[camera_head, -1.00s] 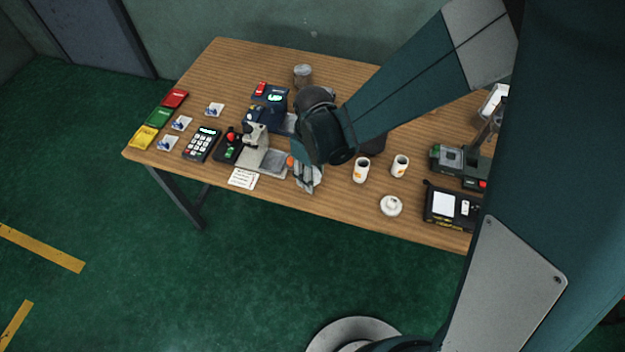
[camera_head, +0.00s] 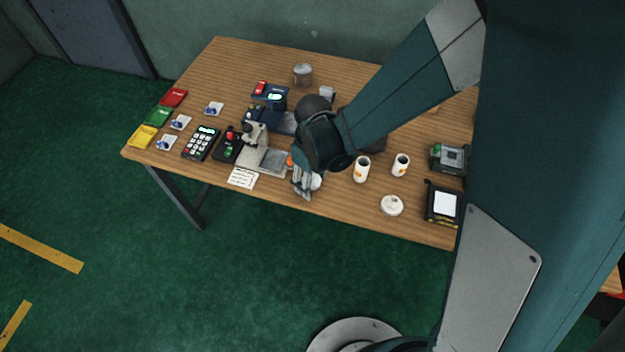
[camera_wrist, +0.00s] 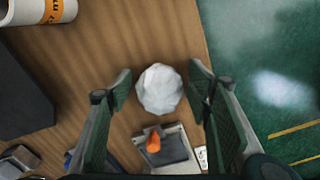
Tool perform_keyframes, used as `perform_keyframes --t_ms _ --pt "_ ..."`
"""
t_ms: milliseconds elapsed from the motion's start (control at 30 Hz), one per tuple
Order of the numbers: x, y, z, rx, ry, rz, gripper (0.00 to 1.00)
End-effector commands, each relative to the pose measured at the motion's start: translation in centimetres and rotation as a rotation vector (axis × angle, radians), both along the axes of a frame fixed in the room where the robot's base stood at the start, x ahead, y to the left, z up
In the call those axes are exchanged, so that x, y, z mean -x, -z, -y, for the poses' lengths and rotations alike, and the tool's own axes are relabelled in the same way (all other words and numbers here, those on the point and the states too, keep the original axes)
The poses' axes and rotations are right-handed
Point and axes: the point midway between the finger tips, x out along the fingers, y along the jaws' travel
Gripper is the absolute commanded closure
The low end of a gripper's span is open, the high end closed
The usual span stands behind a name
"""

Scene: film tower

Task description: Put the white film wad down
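The white film wad (camera_wrist: 159,89) is a faceted white lump in the wrist view, over the wooden table near its edge. My gripper (camera_wrist: 160,84) has one finger on each side of it, with a visible gap at both sides, so the fingers are open and not pressing on it. In the head view my gripper (camera_head: 303,188) points down near the table's front edge, and a bit of the wad (camera_head: 316,182) shows beside the fingers. I cannot tell surely whether the wad rests fully on the wood.
Two white cups (camera_head: 362,170) (camera_head: 400,165) and a round white lidded item (camera_head: 392,205) are to the right. The table's front edge is close.

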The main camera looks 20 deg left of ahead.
Motion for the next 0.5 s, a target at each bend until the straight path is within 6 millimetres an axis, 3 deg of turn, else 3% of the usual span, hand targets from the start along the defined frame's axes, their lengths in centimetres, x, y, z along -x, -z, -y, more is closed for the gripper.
perform_keyframes --t_ms 500 --pt "0.0 -0.59 0.0 0.0 0.0 0.0 0.5"
